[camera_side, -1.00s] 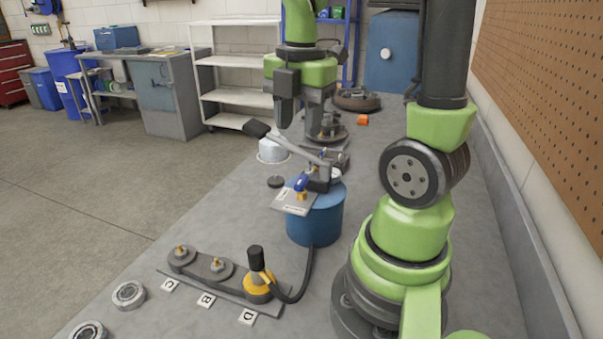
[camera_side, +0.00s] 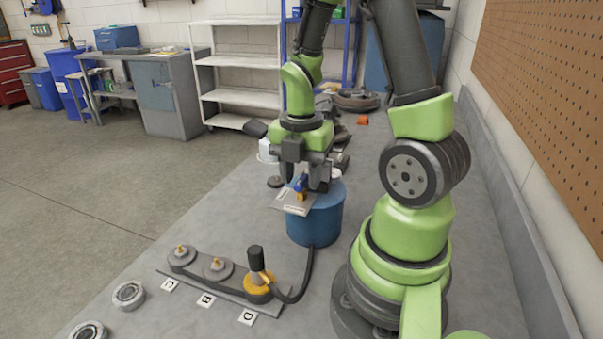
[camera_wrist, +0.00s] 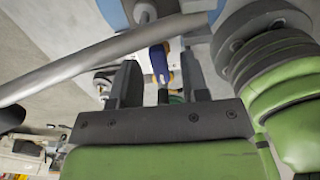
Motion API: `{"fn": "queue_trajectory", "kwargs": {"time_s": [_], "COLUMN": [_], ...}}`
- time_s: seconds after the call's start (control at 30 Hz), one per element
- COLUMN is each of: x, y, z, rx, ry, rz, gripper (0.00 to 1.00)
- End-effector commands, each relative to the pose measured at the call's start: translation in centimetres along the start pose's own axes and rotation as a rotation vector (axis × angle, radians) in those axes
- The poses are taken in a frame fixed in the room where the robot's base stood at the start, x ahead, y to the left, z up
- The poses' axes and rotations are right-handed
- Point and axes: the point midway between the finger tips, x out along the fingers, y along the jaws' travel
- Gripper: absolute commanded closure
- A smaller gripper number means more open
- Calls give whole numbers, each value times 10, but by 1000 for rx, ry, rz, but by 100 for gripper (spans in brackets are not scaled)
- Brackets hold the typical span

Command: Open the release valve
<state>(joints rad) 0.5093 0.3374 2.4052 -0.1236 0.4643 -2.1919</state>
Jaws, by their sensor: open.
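The release valve has a blue handle (camera_side: 300,183) on a small yellow body (camera_side: 301,196), above a white label plate (camera_side: 294,207) on the blue cylinder (camera_side: 314,220). My gripper (camera_side: 304,177) is open and points down at the valve from above and behind. In the wrist view the blue handle (camera_wrist: 159,63) shows between the two fingers of my gripper (camera_wrist: 158,75), with a gap visible on each side. I see no finger touching the handle. The gripper hides much of the pump top in the side view.
A grey pump lever (camera_wrist: 70,68) crosses close to the fingers; its black grip (camera_side: 254,129) sticks out left. A black hose (camera_side: 306,275) runs to a yellow-based fitting (camera_side: 257,290) on a plate with labels C, B and D.

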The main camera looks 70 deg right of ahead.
Motion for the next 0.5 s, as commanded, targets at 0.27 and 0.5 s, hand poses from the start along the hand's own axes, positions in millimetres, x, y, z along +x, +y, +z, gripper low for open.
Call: {"fn": "queue_trajectory", "kwargs": {"time_s": [0.27,0.5], "x": [2,2], "y": [0,0], "z": [0,0], "rx": [1,0], "ry": [0,0], "rz": [0,0], "gripper": [58,100]}}
